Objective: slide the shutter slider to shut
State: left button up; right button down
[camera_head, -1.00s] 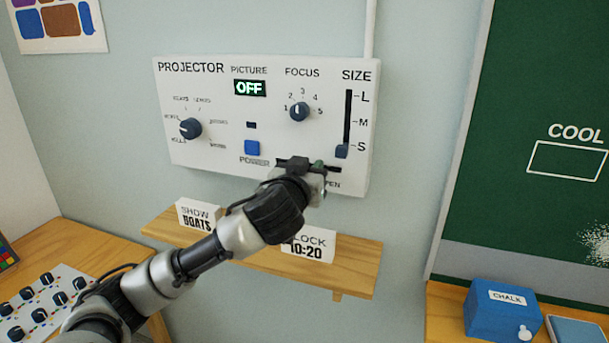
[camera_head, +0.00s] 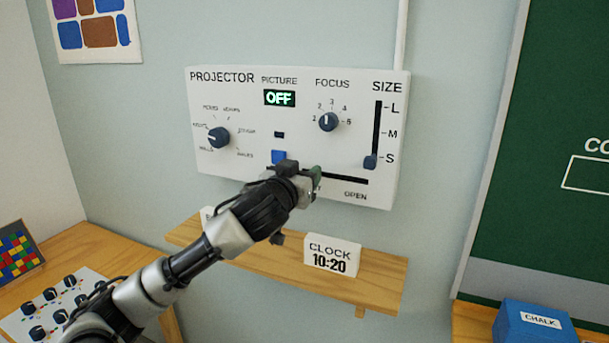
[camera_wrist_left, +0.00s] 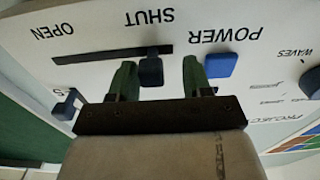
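The shutter slider (camera_wrist_left: 151,71) is a dark knob in a horizontal slot (camera_wrist_left: 95,57), close to the slot's SHUT end, in the left wrist view, which shows the panel upside down. My left gripper (camera_wrist_left: 160,80) is open with its green fingers on either side of the knob. The knob is close against the finger on the OPEN side; I cannot tell if they touch. A gap separates it from the other finger. In the head view my left gripper (camera_head: 301,181) covers the knob and the SHUT label; the slot's OPEN half (camera_head: 346,179) is bare. My right gripper is out of view.
The projector panel (camera_head: 235,95) also bears a blue power button (camera_head: 279,157), a focus knob (camera_head: 328,122), a picture dial (camera_head: 218,138) and a size slider (camera_head: 370,162) at S. Below, a wooden shelf (camera_head: 375,270) holds a clock card (camera_head: 332,254).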

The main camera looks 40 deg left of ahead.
pick_arm(q)
jog(key=shift+s+d+f, duration=0.15)
jog(key=shift+s+d, duration=0.05)
jog(key=shift+s, duration=0.05)
jog(key=b+v, duration=0.3)
jog(key=v, duration=0.7)
jog(key=shift+s, duration=0.2)
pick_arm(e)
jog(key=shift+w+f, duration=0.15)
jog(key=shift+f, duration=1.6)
pick_arm(q)
jog(key=shift+a, duration=0.15)
